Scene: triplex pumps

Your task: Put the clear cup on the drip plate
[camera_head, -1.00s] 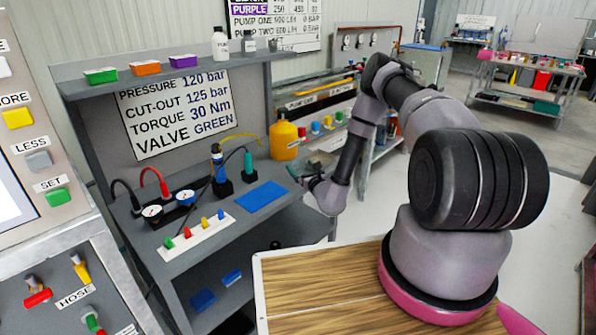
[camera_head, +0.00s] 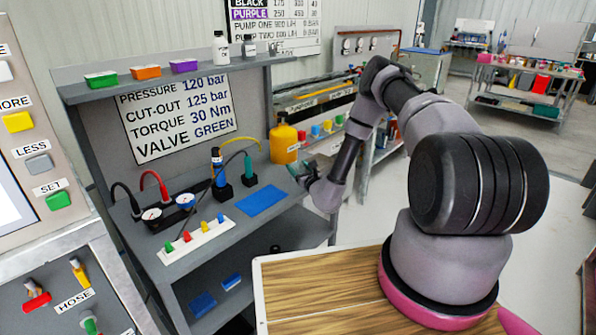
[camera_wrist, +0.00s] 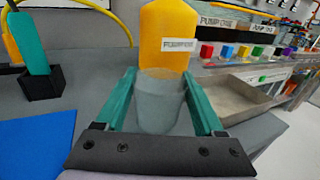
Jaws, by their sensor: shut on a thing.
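The clear cup (camera_wrist: 158,105) is a greyish see-through cup, upright between the two teal fingers of my gripper (camera_wrist: 160,98) in the wrist view. My gripper is shut on it. I cannot tell whether its base touches the bench. In the head view my gripper (camera_head: 303,172) is at the bench's right end, and the cup does not show clearly there. A flat blue plate (camera_head: 262,200) lies on the bench left of my gripper; it also shows in the wrist view (camera_wrist: 36,145). No label shows whether it is the drip plate.
A yellow bottle (camera_head: 284,142) stands just behind the cup. A shallow grey tray (camera_wrist: 262,97) is to the right. Black stands with blue and teal cylinders (camera_head: 248,168), gauges (camera_head: 152,214) and a white strip of coloured pegs (camera_head: 196,241) stand left. The shelf (camera_head: 190,73) overhangs the back.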

